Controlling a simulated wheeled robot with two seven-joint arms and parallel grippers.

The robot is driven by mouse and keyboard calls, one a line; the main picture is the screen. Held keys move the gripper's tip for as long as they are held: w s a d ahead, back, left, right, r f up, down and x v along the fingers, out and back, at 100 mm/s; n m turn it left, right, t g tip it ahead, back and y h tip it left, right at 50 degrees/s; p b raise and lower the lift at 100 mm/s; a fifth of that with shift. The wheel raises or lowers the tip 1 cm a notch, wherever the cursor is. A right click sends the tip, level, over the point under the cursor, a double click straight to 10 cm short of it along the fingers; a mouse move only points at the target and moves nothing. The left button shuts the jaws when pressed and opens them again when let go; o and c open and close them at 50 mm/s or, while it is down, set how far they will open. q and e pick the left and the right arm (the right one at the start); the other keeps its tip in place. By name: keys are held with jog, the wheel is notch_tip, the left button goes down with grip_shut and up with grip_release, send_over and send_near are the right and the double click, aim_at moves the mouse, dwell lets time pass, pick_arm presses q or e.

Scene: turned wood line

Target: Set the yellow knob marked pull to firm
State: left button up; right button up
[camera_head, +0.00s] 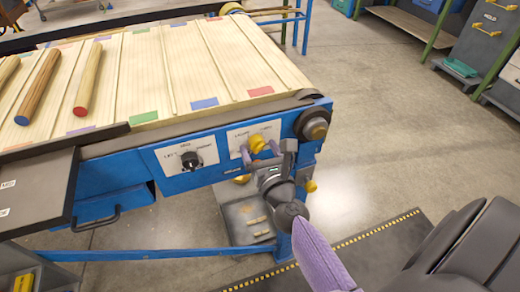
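The yellow knob (257,143) sits on a white label plate (236,140) on the blue front panel of the line, at its right end. The plate's lettering is too small and partly covered, so I cannot read the knob's setting. My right gripper (261,153) is in front of the knob, its two fingers spread to the left and right of it. The fingers look open, with no clear contact on the knob. My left gripper is not in view.
A black knob (192,160) sits on another plate to the left. A dark round cap (315,126) is at the panel's right corner, with a small yellow knob (311,186) below it. Wooden rods (88,80) lie on the belt.

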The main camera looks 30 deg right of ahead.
pick_arm(q)
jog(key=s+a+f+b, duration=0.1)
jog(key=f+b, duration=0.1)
jog(key=b, duration=0.1)
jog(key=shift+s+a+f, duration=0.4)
pick_arm(e)
jog(key=v, duration=1)
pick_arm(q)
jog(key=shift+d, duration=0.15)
pick_arm(e)
jog(key=shift+w+a, duration=0.1)
